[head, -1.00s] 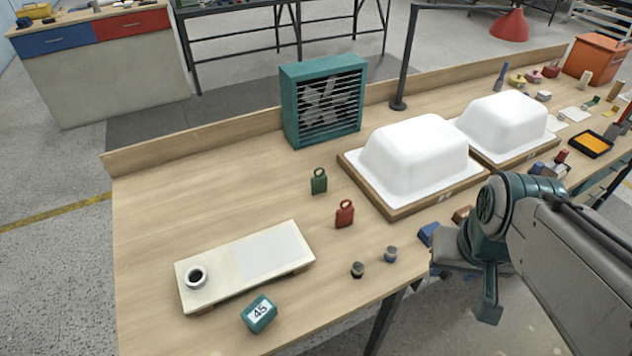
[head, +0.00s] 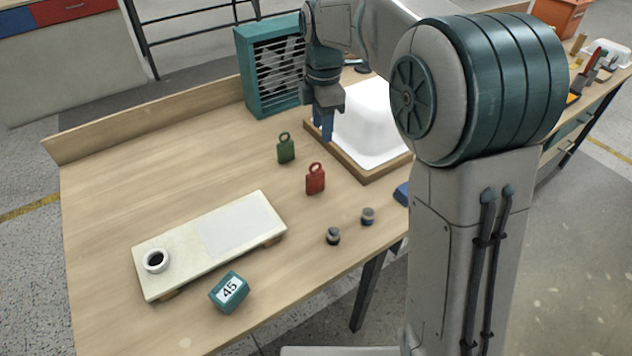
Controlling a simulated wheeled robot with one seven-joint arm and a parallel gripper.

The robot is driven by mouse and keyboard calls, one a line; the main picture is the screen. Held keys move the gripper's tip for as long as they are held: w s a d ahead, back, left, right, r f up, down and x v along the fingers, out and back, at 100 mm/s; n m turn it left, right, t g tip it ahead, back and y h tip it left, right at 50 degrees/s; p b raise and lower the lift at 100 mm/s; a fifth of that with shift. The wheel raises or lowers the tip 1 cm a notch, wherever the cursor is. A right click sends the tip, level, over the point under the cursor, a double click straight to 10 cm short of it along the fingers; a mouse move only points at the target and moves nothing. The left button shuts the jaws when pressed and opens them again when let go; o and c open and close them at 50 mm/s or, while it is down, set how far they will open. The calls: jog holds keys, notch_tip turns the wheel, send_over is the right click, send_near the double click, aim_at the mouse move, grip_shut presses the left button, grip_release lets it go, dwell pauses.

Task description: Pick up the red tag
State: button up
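The red tag (head: 315,180) stands upright on the wooden workbench, with a ring-shaped loop at its top. A similar green tag (head: 285,149) stands a little behind it and to the left. My gripper (head: 326,132) hangs pointing down beyond the red tag, by the left edge of the nearer white tub shell. It is apart from both tags, with nothing visible in it. Its blue fingers look close together, but from this angle I cannot tell whether they are open or shut.
The white tub shell (head: 362,124) sits on a wooden base, partly hidden by my arm. A teal fan box (head: 268,66) stands behind. A pale board (head: 190,262) with a dark-filled ring, a teal block marked 45 (head: 229,292) and two small knobs (head: 367,216) lie nearer. The bench's left part is clear.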

aim_at(315, 171)
jog(key=shift+n, duration=0.9)
jog(key=f, duration=0.5)
jog(key=w+a+f, duration=0.1)
jog(key=f, duration=0.9)
jog(key=shift+w+a+b, duration=0.2)
jog(key=shift+a+b, duration=0.1)
grip_shut()
